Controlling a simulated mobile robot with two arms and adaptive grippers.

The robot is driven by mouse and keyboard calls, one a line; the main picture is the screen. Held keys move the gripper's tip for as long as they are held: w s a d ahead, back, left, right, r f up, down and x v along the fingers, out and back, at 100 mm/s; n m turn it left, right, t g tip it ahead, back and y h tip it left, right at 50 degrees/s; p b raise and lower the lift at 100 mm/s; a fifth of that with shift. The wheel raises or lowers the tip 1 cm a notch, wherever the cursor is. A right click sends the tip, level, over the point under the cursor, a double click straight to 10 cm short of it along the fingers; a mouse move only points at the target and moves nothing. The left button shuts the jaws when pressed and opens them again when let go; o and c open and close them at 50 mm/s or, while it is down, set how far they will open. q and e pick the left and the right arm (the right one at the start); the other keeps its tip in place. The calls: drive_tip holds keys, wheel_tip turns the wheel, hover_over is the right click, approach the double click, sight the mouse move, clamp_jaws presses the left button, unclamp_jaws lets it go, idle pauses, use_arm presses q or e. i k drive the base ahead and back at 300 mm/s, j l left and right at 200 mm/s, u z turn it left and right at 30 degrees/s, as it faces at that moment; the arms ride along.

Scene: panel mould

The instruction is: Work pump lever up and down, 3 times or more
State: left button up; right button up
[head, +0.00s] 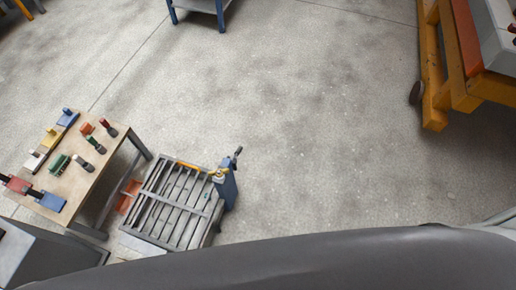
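A blue upright unit (228,187) stands at the right end of a grey slatted frame (160,205), low in the left half of the head view. A short dark handle (237,152) sticks up at its top, tilted to the right; it looks like the pump lever, but it is too small to be sure. A yellow brass-like part (219,173) sits beside it. Neither of my grippers is in view, and nothing is seen touching the handle.
A wooden-topped table (87,180) left of the frame bears several coloured blocks and handled pieces. A yellow structure (448,60) stands at the upper right, a blue-legged table (205,5) at the top. The floor (320,130) between is clear. A dark curved shape crosses the bottom.

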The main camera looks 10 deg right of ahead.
sight(239, 150)
drive_tip(key=l+z, duration=0.2)
drive_tip(key=i+l+z, duration=0.2)
drive_tip(key=i+l, duration=0.25)
drive_tip(key=i+l+z, duration=0.25)
drive_tip(key=i+l, duration=0.2)
drive_tip(key=i+l+z, duration=0.2)
drive_tip(key=i, duration=0.3)
drive_tip(key=i+l+u, duration=0.15)
drive_tip(key=i+u, duration=0.3)
drive_tip(key=i+l+u, duration=0.4)
drive_tip(key=i, duration=0.15)
drive_tip(key=i+u, duration=0.15)
drive_tip(key=u, duration=0.25)
drive_tip(key=i+u, duration=0.1)
drive_tip(key=u, duration=0.35)
drive_tip(key=i+l+u, duration=0.1)
drive_tip(key=u, duration=0.3)
drive_tip(key=i+l+u, duration=0.1)
drive_tip(key=u, duration=0.35)
drive_tip(key=l+u, duration=0.25)
drive_tip(key=u, duration=0.15)
